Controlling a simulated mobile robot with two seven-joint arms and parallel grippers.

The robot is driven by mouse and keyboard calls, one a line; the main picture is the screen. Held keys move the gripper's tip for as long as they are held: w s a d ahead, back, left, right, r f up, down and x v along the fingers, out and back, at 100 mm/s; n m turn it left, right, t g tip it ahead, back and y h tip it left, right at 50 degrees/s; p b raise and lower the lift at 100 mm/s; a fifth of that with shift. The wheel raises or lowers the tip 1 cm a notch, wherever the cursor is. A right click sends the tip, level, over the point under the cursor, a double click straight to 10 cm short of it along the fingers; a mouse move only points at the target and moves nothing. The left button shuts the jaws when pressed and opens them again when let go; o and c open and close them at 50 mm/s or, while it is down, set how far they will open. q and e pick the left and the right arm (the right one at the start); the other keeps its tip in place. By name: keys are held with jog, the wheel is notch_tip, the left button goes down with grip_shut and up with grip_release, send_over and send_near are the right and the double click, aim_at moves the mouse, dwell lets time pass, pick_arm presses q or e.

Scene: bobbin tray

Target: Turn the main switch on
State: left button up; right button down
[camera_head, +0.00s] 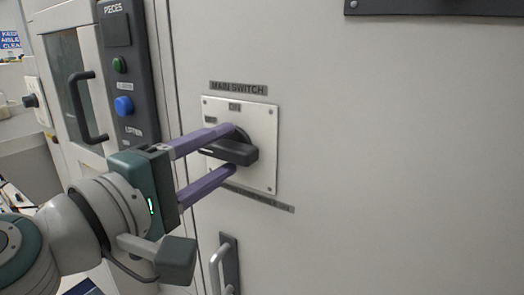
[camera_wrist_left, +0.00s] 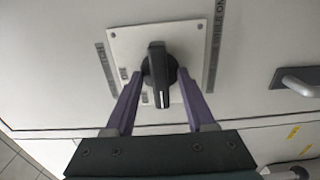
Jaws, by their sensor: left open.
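The main switch is a black rotary handle (camera_head: 240,153) on a pale square plate (camera_head: 262,175), under a "MAIN SWITCH" label (camera_head: 238,88). The plate has an "ON" mark (camera_head: 234,106) at the top and a smaller mark at the upper left. The handle lies roughly horizontal in the head view, its white line at the left end. My left gripper (camera_head: 233,148) is open, with one purple finger above the handle and one below. In the left wrist view the handle (camera_wrist_left: 158,70) stands between the fingertips (camera_wrist_left: 161,81); I cannot tell whether they touch it. My right gripper is not in view.
Left of the switch is a dark control panel (camera_head: 133,75) with a green button (camera_head: 119,65) and a blue button (camera_head: 124,106). A door with a black handle (camera_head: 80,108) is farther left. A grey handle (camera_head: 222,265) is below the switch. The cabinet face to the right is clear.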

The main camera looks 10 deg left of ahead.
pick_arm(q)
grip_shut()
